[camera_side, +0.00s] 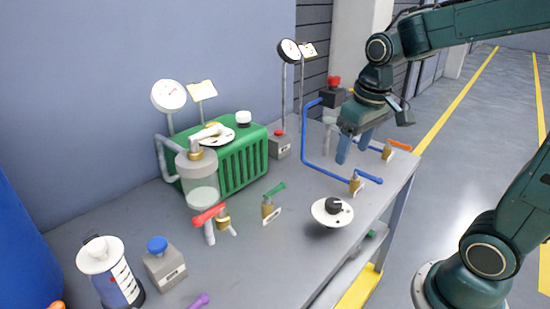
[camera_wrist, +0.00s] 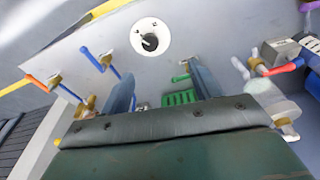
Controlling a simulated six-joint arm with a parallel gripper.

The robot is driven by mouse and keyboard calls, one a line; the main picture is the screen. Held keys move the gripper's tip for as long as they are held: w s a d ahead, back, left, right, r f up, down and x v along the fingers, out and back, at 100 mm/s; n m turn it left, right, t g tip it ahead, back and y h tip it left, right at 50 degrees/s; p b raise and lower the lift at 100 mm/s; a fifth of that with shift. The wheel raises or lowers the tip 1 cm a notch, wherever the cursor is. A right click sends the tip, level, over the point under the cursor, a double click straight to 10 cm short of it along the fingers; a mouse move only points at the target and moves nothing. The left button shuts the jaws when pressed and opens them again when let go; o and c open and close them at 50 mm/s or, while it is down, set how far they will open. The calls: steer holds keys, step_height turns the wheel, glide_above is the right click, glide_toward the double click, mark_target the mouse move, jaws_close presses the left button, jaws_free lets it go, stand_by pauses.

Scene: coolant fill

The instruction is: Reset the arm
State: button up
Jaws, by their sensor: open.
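My gripper (camera_side: 355,149) is open and empty, held above the right end of the grey bench (camera_side: 300,258). Its two blue-grey fingers point down, near the blue pipe and the blue-handled valve (camera_side: 366,180). In the wrist view my gripper (camera_wrist: 160,72) shows both fingers apart with nothing between them. A white dial with a black knob (camera_side: 332,211) sits near the bench's front edge and also shows in the wrist view (camera_wrist: 150,38). My arm comes in from the upper right.
A green ribbed unit (camera_side: 240,165) with a clear reservoir (camera_side: 202,185) stands mid-bench. Red-handled (camera_side: 208,216) and green-handled (camera_side: 270,198) valves stand before it. Gauges (camera_side: 168,95) rise behind. A jug (camera_side: 110,272) and blue-button box (camera_side: 164,263) stand at front left.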

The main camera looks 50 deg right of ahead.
steer(key=s+a+r+t, duration=0.1)
steer(key=s+a+t, duration=0.1)
steer(key=s, duration=0.3)
steer(key=s+a+r+n+t, duration=0.1)
steer(key=s+a+r, duration=0.1)
steer(key=s, duration=0.4)
steer(key=shift+a+r+t, duration=0.25)
steer(key=shift+a+t, duration=0.15)
steer(key=shift+a, duration=0.15)
